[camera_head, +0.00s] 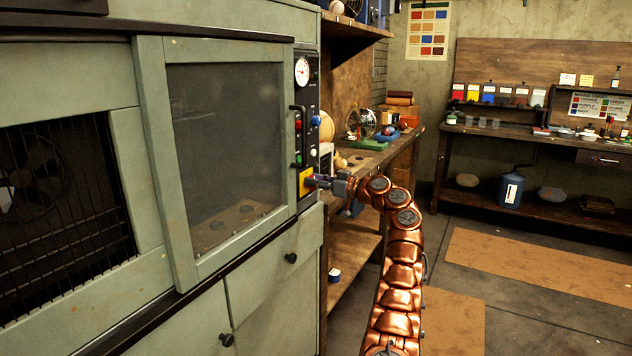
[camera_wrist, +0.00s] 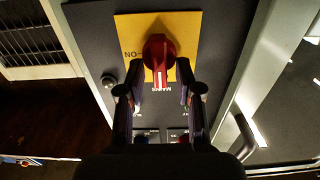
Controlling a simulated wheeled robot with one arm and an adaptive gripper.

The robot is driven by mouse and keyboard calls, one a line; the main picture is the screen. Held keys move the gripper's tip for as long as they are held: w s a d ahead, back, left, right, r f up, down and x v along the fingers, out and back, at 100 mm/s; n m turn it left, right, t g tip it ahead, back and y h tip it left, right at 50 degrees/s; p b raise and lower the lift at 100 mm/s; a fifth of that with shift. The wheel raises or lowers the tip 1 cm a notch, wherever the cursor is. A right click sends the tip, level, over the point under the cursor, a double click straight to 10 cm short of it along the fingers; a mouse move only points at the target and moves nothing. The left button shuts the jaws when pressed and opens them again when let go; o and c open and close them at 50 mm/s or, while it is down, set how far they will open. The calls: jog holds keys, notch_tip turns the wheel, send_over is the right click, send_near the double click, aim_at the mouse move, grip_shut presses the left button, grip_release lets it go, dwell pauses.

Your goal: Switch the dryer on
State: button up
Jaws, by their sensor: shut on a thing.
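The dryer (camera_head: 150,110) is a pale green cabinet with a dark window on the left in the head view. Its dark control panel (camera_head: 306,85) carries a gauge, small buttons and, low down, a yellow plate (camera_head: 304,190). In the wrist view, a red rotary knob (camera_wrist: 158,46) sits on the yellow plate (camera_wrist: 130,26). "ON" is printed upside down left of the knob, and "MAINS" is below it. My gripper (camera_wrist: 160,80) is shut on the red knob, with one finger on each side. In the head view my gripper (camera_head: 322,181) reaches the panel from the right and hides most of the knob.
A black vertical handle (camera_head: 293,135) is beside the panel. A paint bench (camera_head: 540,135) is at the back right. Open floor (camera_head: 480,285) lies right of my arm.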

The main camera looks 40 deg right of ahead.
grip_shut()
jog(key=shift+m+b, duration=0.3)
jog(key=shift+w+d+f+m+p, duration=0.1)
jog(key=shift+d+f+m+p, duration=0.1)
jog(key=shift+m+p, duration=2.05)
jog(key=shift+w+d+f+m+p, duration=0.2)
jog(key=shift+m+p, duration=0.7)
jog(key=shift+m, duration=2.65)
jog(key=shift+s+d+f+m+p, duration=0.2)
jog(key=shift+m+p, duration=1.35)
jog(key=shift+m, duration=1.35)
jog(key=shift+w+f, duration=0.1)
jog(key=shift+w, duration=0.05)
